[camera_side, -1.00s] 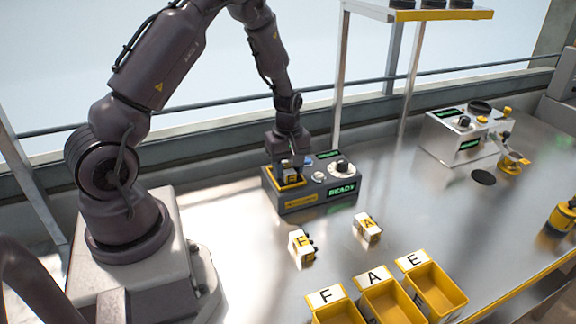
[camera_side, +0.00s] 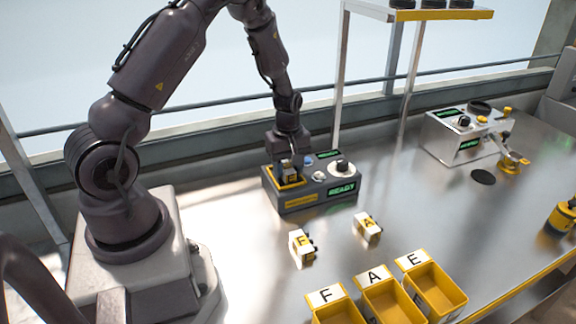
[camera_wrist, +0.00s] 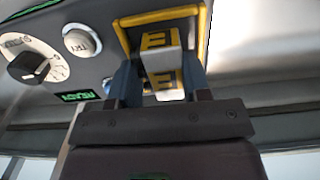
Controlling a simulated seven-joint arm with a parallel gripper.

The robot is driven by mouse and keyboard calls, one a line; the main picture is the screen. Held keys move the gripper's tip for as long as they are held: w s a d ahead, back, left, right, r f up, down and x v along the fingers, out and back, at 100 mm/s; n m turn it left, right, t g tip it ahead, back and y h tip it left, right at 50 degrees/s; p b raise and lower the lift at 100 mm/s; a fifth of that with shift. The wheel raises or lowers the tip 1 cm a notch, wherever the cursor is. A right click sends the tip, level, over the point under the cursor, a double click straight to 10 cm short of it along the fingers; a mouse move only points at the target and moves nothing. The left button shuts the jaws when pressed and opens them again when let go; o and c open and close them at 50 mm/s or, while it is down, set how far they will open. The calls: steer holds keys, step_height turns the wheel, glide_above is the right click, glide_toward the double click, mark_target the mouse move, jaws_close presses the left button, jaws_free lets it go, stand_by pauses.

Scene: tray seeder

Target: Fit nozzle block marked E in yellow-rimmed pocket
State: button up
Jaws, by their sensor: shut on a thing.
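The nozzle block marked E (camera_wrist: 160,62) is white and yellow. My gripper (camera_wrist: 158,88) is shut on it, with a finger on each side, in the wrist view. The yellow-rimmed pocket (camera_wrist: 204,32) is in the top left of the dark seeder unit, and the block is at it, within the rim as seen from the wrist. In the side view my gripper (camera_side: 290,168) points down over the pocket (camera_side: 279,184), and the block (camera_side: 290,174) shows between the fingers. How deep the block sits cannot be told.
The seeder unit (camera_side: 312,199) has a dial, a button and a green READY display. Blocks F (camera_side: 301,246) and A (camera_side: 367,227) lie on the metal bench in front. Yellow bins marked F, A and E (camera_side: 441,291) stand at the front edge.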

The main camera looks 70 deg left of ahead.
steer(key=shift+w+d+f, duration=0.1)
steer(key=shift+w+f, duration=0.1)
steer(key=shift+f, duration=0.65)
steer(key=o, duration=0.9)
steer(key=shift+c, duration=0.2)
steer(key=shift+o, duration=1)
step_height(320, 180, up, 14)
steer(key=shift+s+r, duration=0.15)
steer(key=shift+r, duration=0.1)
steer(key=s+d+r+m+t, duration=0.5)
steer(key=s+d+r+m, duration=0.9)
steer(key=d+m, duration=0.3)
steer(key=shift+s+d+r+m+t, duration=0.3)
steer(key=shift+d+r+m, duration=0.15)
steer(key=shift+r, duration=0.35)
